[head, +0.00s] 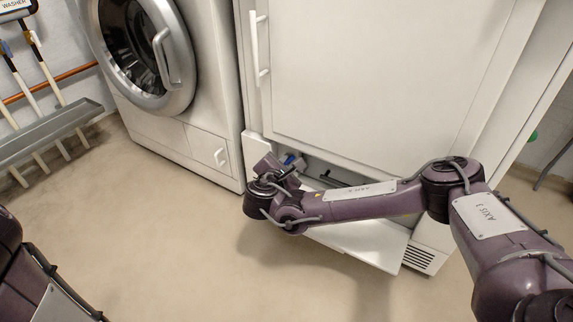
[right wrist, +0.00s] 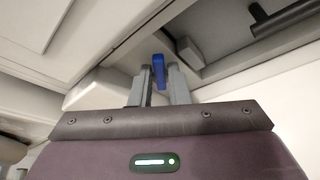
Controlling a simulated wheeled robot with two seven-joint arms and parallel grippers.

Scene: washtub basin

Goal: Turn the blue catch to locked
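The blue catch (right wrist: 158,69) is a small upright blue tab under the edge of the white cabinet, at the mouth of a low compartment. In the head view the blue catch (head: 289,159) shows in part beside my right gripper (head: 284,164). In the right wrist view the two grey fingers of my right gripper (right wrist: 160,86) stand close on either side of the catch, with little gap, and look shut on it. My left gripper is out of view; only part of my left arm shows at the lower left.
A lowered white flap (head: 365,242) hangs at the cabinet's base below my right arm. A dark handle (right wrist: 285,18) lies inside the compartment. A washer (head: 190,110) stands to the left, with a grey shelf (head: 50,132) beyond. The floor in front is clear.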

